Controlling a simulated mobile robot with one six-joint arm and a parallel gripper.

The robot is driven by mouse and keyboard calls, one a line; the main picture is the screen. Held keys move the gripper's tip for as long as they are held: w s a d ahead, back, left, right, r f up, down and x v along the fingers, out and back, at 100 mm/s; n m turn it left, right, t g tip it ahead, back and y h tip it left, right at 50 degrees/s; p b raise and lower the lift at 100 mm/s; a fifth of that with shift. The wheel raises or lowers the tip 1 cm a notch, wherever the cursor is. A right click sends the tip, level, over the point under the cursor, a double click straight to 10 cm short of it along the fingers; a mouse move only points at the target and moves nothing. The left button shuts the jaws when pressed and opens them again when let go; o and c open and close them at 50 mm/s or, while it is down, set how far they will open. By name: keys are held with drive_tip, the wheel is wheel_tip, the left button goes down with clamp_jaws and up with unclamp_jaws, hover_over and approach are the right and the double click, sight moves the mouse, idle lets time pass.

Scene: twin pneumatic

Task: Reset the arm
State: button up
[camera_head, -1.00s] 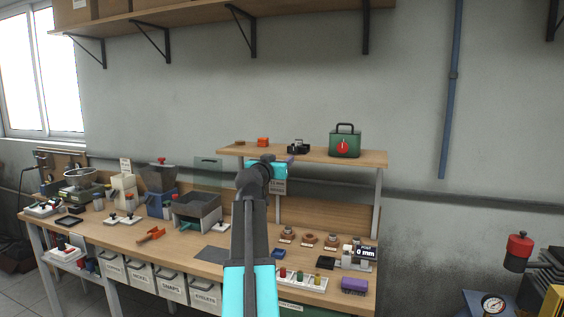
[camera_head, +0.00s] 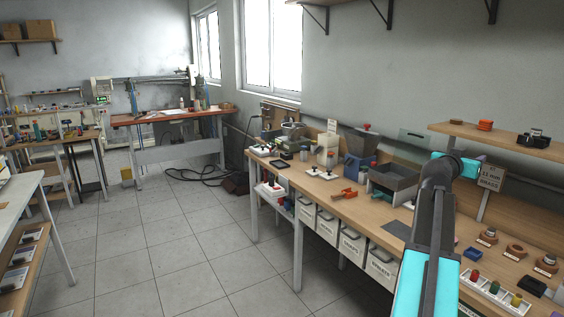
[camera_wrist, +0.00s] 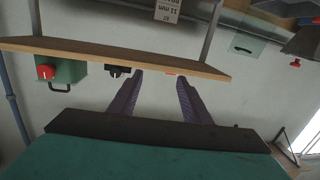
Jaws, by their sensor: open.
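My arm reaches up over the workbench (camera_head: 345,206) at the right of the head view. Its end, with a cyan part, is in front of the small raised shelf (camera_head: 500,139). My gripper (camera_wrist: 160,82) shows in the wrist view as two purple fingers set well apart, with nothing between them. The wrist view is upside down. The edge of the raised shelf (camera_wrist: 120,55) crosses it beyond the fingertips.
A green box with a red knob (camera_wrist: 65,72) and a small black device (camera_wrist: 118,72) are by the shelf. The bench holds a grey tray (camera_head: 392,182), an orange tool (camera_head: 344,194) and several small parts. Open tiled floor (camera_head: 180,255) lies to the left, with another bench (camera_head: 165,117) beyond.

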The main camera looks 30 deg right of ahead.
drive_tip(key=w+a+f+n+t+y, duration=0.1)
drive_tip(key=w+a+f+y, duration=0.1)
drive_tip(key=w+a+f, duration=0.45)
drive_tip(key=w+a+f+n+t+y, duration=0.15)
drive_tip(key=w+a+f, duration=0.25)
drive_tip(key=w+f, duration=0.6)
drive_tip(key=w+a+f+n+t+y, duration=0.15)
drive_tip(key=w+a+f, duration=0.35)
drive_tip(key=f, duration=0.6)
drive_tip(key=w+a+f+n+g+y, duration=0.1)
drive_tip(key=w+a+f+n+y, duration=0.15)
drive_tip(key=a+f, duration=1.05)
drive_tip(key=w+a+f+n+g+y, duration=0.1)
drive_tip(key=a+f+n+y, duration=0.15)
drive_tip(key=a+f, duration=1.05)
drive_tip(key=s+a+f+n+g+y, duration=0.1)
drive_tip(key=s+a+f+g+y, duration=0.1)
drive_tip(key=s+a+f, duration=0.7)
drive_tip(key=s+a+f+n+g+y, duration=0.15)
drive_tip(key=s+a+f, duration=0.45)
drive_tip(key=a+f, duration=0.65)
drive_tip(key=s+a+f+n+g+y, duration=0.2)
drive_tip(key=s+a, duration=0.3)
drive_tip(key=s, duration=0.7)
drive_tip(key=s+a+f+n+g+y, duration=0.1)
drive_tip(key=s+a+f+g, duration=0.3)
drive_tip(key=s, duration=0.8)
drive_tip(key=shift+a+f+n+g+y, duration=0.15)
drive_tip(key=shift+a+n+g+y, duration=0.3)
drive_tip(key=shift+a, duration=0.7)
